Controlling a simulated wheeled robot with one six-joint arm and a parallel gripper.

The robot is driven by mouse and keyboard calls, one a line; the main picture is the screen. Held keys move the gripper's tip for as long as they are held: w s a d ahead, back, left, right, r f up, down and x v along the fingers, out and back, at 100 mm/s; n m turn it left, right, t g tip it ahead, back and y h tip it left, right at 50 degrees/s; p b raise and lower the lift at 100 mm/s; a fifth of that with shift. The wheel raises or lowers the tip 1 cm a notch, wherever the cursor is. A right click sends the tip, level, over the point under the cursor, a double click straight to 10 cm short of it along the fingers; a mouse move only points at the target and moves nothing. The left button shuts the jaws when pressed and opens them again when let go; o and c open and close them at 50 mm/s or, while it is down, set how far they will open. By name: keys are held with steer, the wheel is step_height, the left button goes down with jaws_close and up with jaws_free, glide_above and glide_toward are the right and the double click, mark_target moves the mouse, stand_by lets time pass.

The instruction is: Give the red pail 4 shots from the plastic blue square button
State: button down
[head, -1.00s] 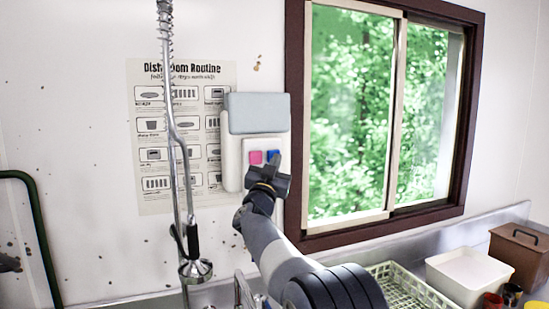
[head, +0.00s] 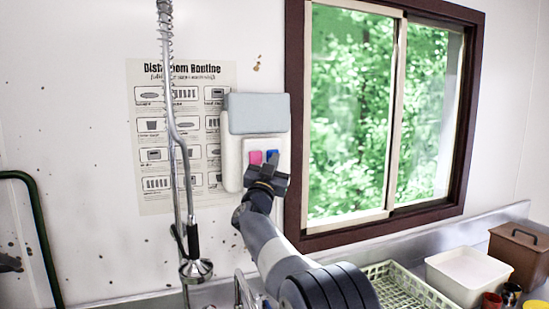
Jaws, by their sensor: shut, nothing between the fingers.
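I cannot make out a red pail for sure; a small red container (head: 492,301) shows at the lower right, cut off by the frame edge.
A spray hose with a metal head (head: 195,270) hangs left of my arm. A pale dish rack (head: 405,285), a white tub (head: 468,272) and a brown lidded box (head: 518,250) stand at the lower right. A window (head: 385,120) is right of the dispenser.

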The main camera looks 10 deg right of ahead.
steer(key=shift+f, duration=0.1)
stand_by(0.3)
steer(key=shift+s+d+b, duration=0.2)
steer(key=shift+s+b, duration=0.7)
steer(key=shift+s, duration=0.15)
steer(key=shift+w+p, duration=0.3)
steer(key=shift+p, duration=0.3)
steer(key=shift+w+a+p, duration=0.25)
steer(key=shift+w+p, duration=0.05)
steer(key=shift+w, duration=0.5)
stand_by(0.7)
steer(key=shift+s+d+b, duration=0.25)
steer(key=shift+s+b, duration=0.65)
steer(key=shift+s, duration=0.2)
